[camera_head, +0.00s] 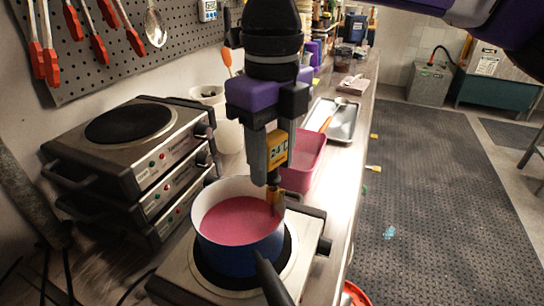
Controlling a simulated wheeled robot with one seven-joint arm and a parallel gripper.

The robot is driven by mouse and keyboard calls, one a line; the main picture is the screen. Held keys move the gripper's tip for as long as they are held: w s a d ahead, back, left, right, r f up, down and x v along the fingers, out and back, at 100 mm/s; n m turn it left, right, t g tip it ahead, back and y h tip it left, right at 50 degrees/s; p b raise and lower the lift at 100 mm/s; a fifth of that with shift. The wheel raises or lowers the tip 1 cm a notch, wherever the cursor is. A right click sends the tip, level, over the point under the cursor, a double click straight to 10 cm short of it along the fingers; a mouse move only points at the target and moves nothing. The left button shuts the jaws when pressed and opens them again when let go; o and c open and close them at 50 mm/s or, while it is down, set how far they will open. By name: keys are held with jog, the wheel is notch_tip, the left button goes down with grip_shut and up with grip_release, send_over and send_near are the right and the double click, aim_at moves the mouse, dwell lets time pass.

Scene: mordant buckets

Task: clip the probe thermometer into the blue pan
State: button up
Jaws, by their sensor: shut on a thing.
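The blue pan (235,255) has a white inside and a dark handle pointing to the front, and it holds pink liquid (238,220). It stands on a single hot plate (175,277). My gripper (278,165) points down above the pan's right rim. It is shut on the probe thermometer (277,148), whose yellow body and small display show between the fingers. The thermometer's lower part (274,197) reaches down to the pan's right inner rim. I cannot tell whether its clip touches the rim.
Stacked hot plates (128,155) stand at the left, close to the pan. A pink tub (306,165) is just behind my gripper, with a metal tray (338,119) beyond it. A pegboard (130,35) with hanging tools is on the wall. The floor at the right is mostly clear.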

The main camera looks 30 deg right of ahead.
aim_at(273, 135)
jog(key=shift+f, duration=0.15)
jog(key=shift+f+b, duration=0.35)
jog(key=shift+b, duration=0.15)
jog(key=shift+f, duration=0.2)
jog(key=o, duration=1.5)
jog(key=shift+c, duration=0.2)
jog(key=shift+r, duration=3.95)
